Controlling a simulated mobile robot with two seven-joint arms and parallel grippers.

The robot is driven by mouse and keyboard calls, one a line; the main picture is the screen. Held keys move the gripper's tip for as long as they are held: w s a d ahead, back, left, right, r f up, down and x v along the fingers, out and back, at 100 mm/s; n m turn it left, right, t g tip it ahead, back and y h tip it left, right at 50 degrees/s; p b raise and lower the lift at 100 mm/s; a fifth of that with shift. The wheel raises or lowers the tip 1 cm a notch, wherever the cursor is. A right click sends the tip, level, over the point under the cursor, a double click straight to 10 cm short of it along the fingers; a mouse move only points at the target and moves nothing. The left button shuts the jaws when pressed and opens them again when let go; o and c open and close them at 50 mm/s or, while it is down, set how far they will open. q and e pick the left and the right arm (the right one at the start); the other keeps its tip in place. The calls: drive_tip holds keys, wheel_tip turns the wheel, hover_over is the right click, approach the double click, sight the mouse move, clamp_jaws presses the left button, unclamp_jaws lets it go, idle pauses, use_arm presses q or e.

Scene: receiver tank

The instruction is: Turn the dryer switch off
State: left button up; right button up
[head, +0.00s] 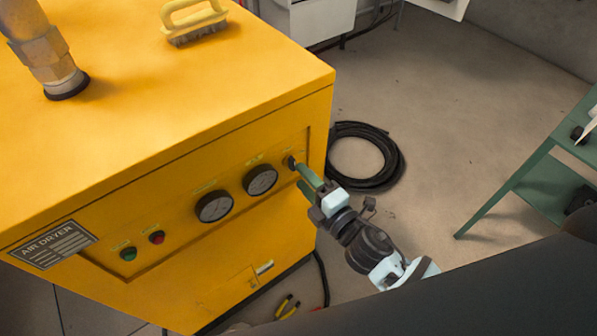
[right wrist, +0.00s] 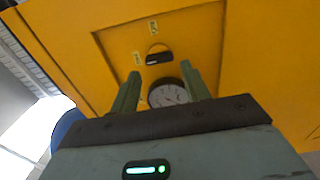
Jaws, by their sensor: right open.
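The yellow air dryer (head: 170,120) fills the left of the head view. Its switch (head: 290,162) is a small dark knob at the right end of the recessed front panel. In the right wrist view the switch (right wrist: 159,58) is a black knob with yellow labels around it. My right gripper (head: 304,178) is at the panel, its fingertips close to the switch. In the right wrist view its two fingers (right wrist: 160,82) are apart, with the knob beyond the gap between them. I cannot tell whether they touch anything. My left gripper is not in view.
Two round gauges (head: 215,206) and green and red buttons (head: 157,238) sit left of the switch. A brush (head: 194,24) and a pipe (head: 45,55) are on top. A black hose coil (head: 395,160) lies on the floor; a green shelf (head: 545,185) stands right.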

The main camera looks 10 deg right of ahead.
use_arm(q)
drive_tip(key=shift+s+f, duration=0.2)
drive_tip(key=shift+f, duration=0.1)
use_arm(e)
drive_tip(key=v, duration=0.4)
drive_tip(key=shift+s+d, duration=0.1)
drive_tip(key=shift+s, duration=0.1)
drive_tip(key=shift+f, duration=0.1)
use_arm(q)
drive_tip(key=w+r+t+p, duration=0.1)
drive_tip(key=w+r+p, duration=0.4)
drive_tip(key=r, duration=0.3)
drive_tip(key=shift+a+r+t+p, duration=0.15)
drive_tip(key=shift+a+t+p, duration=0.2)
drive_tip(key=shift+p, duration=0.3)
use_arm(e)
drive_tip(key=s+d+f+m+g+h, duration=0.1)
drive_tip(key=s+d+f+m+g, duration=0.1)
drive_tip(key=s+f+m, duration=0.2)
drive_tip(key=s+d+f+m+g+h, duration=0.2)
drive_tip(key=s+m, duration=0.7)
drive_tip(key=s, duration=0.5)
drive_tip(key=s+d+f+m+g+h, duration=0.1)
drive_tip(key=s+d+f+m+g, duration=0.1)
drive_tip(key=s+f+m, duration=0.5)
drive_tip(key=shift+s+d+m+g+h, duration=0.35)
drive_tip(key=shift+s+g, duration=0.55)
drive_tip(key=shift+s, duration=0.3)
drive_tip(key=shift+a, duration=0.1)
